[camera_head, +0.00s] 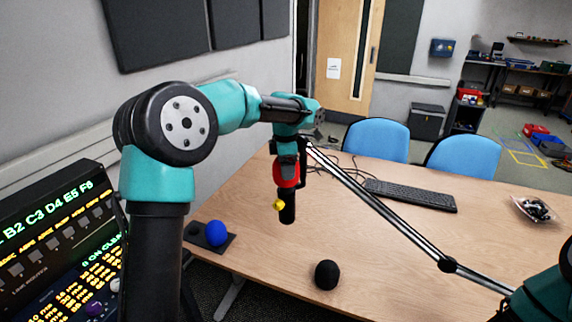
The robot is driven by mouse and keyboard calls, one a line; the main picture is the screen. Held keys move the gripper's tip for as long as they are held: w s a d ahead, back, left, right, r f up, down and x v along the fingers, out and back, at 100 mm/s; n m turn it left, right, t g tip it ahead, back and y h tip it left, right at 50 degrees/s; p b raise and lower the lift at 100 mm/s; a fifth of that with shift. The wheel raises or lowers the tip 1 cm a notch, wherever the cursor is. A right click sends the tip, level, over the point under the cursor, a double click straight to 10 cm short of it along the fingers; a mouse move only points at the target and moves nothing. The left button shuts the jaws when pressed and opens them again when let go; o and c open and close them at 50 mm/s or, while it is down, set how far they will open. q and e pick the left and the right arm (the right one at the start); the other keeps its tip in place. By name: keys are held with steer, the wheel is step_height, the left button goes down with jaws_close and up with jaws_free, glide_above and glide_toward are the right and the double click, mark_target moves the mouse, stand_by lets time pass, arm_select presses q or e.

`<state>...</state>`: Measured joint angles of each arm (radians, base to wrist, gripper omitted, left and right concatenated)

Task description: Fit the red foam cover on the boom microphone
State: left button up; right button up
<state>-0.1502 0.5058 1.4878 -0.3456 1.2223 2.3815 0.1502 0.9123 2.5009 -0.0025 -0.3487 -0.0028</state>
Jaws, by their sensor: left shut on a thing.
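The red foam cover (287,175) is between the fingers of my left gripper (287,158), which points down over the table and is shut on it. A black cylinder (288,208), seemingly the microphone, shows directly below the red cover. I cannot tell whether the cover is around its top or only in front of it. The thin boom arm (375,205) slopes from beside my left gripper down to the lower right. My right gripper is out of view; only part of my right arm shows at the lower right edge.
A black foam ball (327,275) lies near the table's front edge. A blue foam ball (216,233) sits on a dark tray (196,240) at left. A small yellow piece (278,204) shows beside the cylinder. A keyboard (411,194) and cables lie behind the boom. A clear bag (534,209) lies far right.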

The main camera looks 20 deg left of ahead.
arm_select(q)
steer(key=shift+f, duration=1.4)
stand_by(0.9)
steer(key=o, duration=0.9)
steer(key=shift+c, duration=0.2)
steer(key=shift+r, duration=3.55)
